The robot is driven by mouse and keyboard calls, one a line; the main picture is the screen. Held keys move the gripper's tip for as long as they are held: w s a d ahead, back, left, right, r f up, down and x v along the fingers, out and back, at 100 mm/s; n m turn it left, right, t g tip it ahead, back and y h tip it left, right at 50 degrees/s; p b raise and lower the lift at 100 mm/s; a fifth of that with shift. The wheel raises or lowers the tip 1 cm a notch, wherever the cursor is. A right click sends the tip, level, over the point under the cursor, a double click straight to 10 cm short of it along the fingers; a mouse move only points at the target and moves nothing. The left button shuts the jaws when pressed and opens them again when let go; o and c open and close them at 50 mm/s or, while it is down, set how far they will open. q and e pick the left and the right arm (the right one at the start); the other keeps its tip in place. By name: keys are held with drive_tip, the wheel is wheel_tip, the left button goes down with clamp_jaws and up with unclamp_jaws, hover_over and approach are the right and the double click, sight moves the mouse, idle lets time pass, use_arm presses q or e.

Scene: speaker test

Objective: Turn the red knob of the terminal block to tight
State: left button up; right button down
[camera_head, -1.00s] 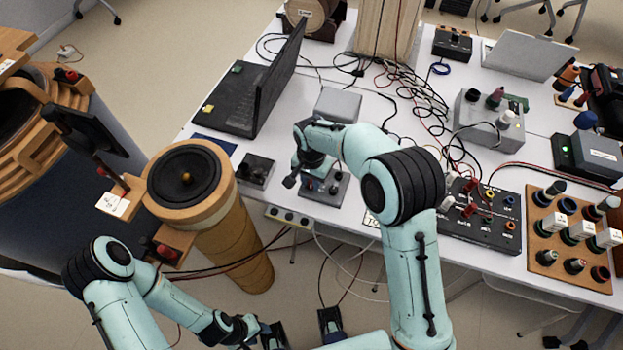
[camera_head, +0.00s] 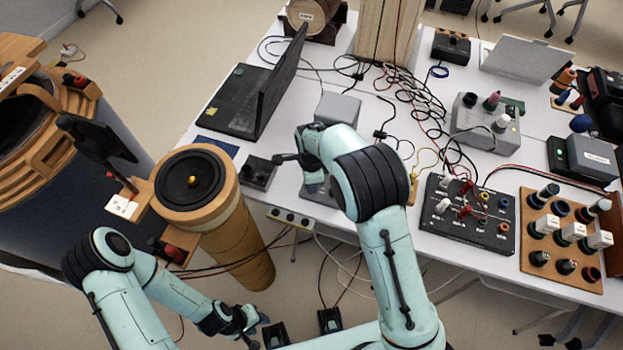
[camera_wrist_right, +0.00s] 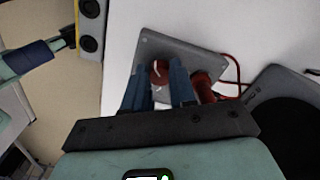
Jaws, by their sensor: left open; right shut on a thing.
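The terminal block (camera_wrist_right: 185,50) is a grey plate in the right wrist view. Its red knob (camera_wrist_right: 160,72) has a pale line on top and sits between the two blue fingers of my right gripper (camera_wrist_right: 160,84). That gripper is shut on the knob. Another red part (camera_wrist_right: 203,86) of the block is beside the right finger. In the head view, my right gripper (camera_head: 313,186) is over the block (camera_head: 320,198), which my arm largely covers, hiding the knob. My left gripper (camera_head: 258,330) is open, low in front of the table and away from the block.
A black laptop (camera_head: 235,98) and a small dark box (camera_head: 259,172) are left of the block. A grey box (camera_head: 337,108) is behind it. A black terminal board (camera_head: 467,215) lies to the right, with loose cables behind. A round speaker (camera_head: 190,180) stands left of the table.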

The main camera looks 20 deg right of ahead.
drive_tip(key=m+p, duration=0.1)
drive_tip(key=m, duration=0.1)
drive_tip(key=shift+w+r+m, duration=0.1)
drive_tip(key=shift+r+m, duration=0.05)
drive_tip(key=shift+m, duration=0.25)
drive_tip(key=m+p, duration=0.1)
drive_tip(key=m, duration=0.1)
drive_tip(key=shift+m+p, duration=0.3)
drive_tip(key=shift+p, duration=0.1)
use_arm(q)
drive_tip(key=w+r+p, duration=0.1)
drive_tip(key=w+r, duration=0.4)
drive_tip(key=r, duration=0.1)
drive_tip(key=shift+r+t+p, duration=0.2)
drive_tip(key=shift+t+p, duration=0.1)
drive_tip(key=shift+p, duration=0.1)
use_arm(e)
drive_tip(key=shift+w+m, duration=0.1)
drive_tip(key=shift+m, duration=1.7)
drive_tip(key=c, duration=0.9)
unclamp_jaws()
use_arm(q)
drive_tip(key=shift+w+r+p, duration=0.65)
drive_tip(key=shift+w+r, duration=0.2)
drive_tip(key=shift+w, duration=0.15)
use_arm(e)
wheel_tip(320, 180, up, 13)
drive_tip(key=shift+r, duration=0.1)
